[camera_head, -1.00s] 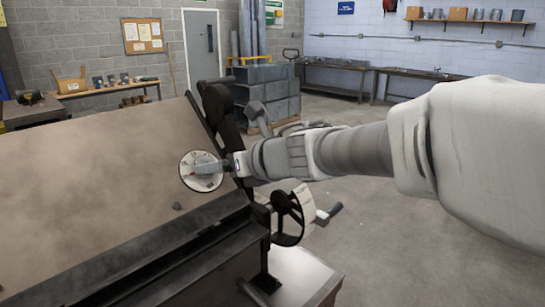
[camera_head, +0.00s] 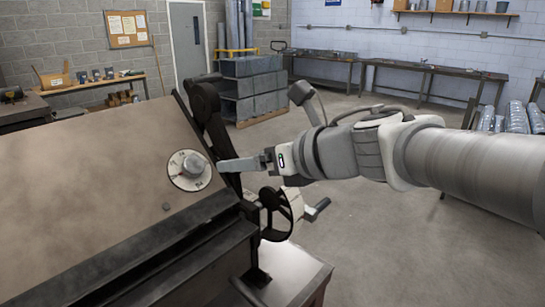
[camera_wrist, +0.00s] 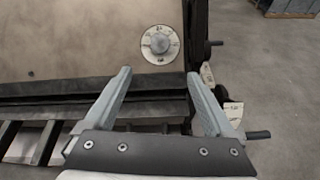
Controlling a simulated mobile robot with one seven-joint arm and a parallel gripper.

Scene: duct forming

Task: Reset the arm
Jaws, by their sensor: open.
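My gripper (camera_head: 228,165) is at the end of my arm, which reaches in from the right in the head view. Its fingers point left toward a round dial (camera_head: 188,170) with a knob, set on the brown sloped panel of a machine (camera_head: 90,165). The fingertips are apart from the dial, to its right. In the wrist view my gripper (camera_wrist: 160,85) shows two spread fingers with nothing between them. The dial (camera_wrist: 159,44) lies beyond the fingertips there, on the panel (camera_wrist: 75,35).
A black handwheel (camera_head: 275,213) with a crank handle sits at the machine's right side, below my gripper. A dark lever arm (camera_head: 212,125) rises at the panel's right edge. Stacked grey ducts (camera_head: 255,90) and workbenches (camera_head: 430,72) stand behind. The floor (camera_head: 400,245) to the right is open.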

